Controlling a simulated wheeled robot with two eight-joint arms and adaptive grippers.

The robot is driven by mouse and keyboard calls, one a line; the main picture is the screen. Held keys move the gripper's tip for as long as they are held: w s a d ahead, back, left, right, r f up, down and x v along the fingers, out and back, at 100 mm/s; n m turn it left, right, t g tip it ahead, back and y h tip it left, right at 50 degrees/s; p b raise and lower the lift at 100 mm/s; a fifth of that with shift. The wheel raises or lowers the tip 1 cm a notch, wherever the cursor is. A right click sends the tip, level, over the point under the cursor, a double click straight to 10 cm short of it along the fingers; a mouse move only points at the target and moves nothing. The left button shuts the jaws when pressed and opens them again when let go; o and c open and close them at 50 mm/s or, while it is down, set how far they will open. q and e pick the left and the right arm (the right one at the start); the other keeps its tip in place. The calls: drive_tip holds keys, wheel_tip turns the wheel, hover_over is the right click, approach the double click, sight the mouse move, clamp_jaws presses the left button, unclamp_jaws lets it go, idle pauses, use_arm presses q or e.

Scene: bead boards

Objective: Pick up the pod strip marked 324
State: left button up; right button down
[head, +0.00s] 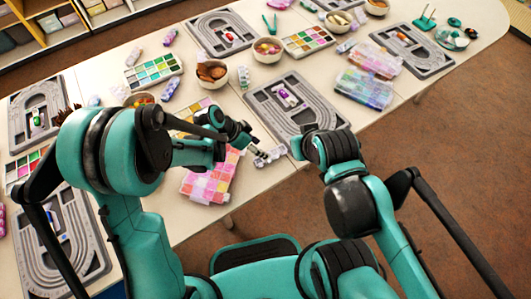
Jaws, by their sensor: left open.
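My left gripper (257,152) is open near the front edge of the table. A pale grey pod strip (272,156) lies on the table right at its fingertips; I cannot tell whether they touch it. Other pod strips lie further back, including a lilac one (170,88), one at the upper left (133,56) and one beside a bowl (243,77). The markings on the strips are too small to read, so I cannot tell which is 324. My right gripper does not show; only its arm is seen at the right.
A grey bead board (318,108) lies just behind the gripper. A pink bead box (205,186) is at its left, close to the arm. Bowls (211,74) and a palette (154,70) stand further back. Clear boxes (364,88) lie at the right.

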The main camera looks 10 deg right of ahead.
use_arm(q)
drive_tip(key=shift+d+f, duration=0.4)
drive_tip(key=shift+f, duration=0.15)
drive_tip(key=b+x, duration=0.1)
drive_tip(key=x, duration=0.1)
drive_tip(key=b+x, duration=0.1)
drive_tip(key=x, duration=0.1)
drive_tip(key=shift+s+f+b, duration=0.2)
drive_tip(key=shift+f+b, duration=0.05)
drive_tip(key=shift+b, duration=0.05)
drive_tip(key=shift+d+f, duration=0.15)
drive_tip(key=shift+f, duration=0.1)
drive_tip(key=shift+r, duration=0.1)
drive_tip(key=c, duration=1.1)
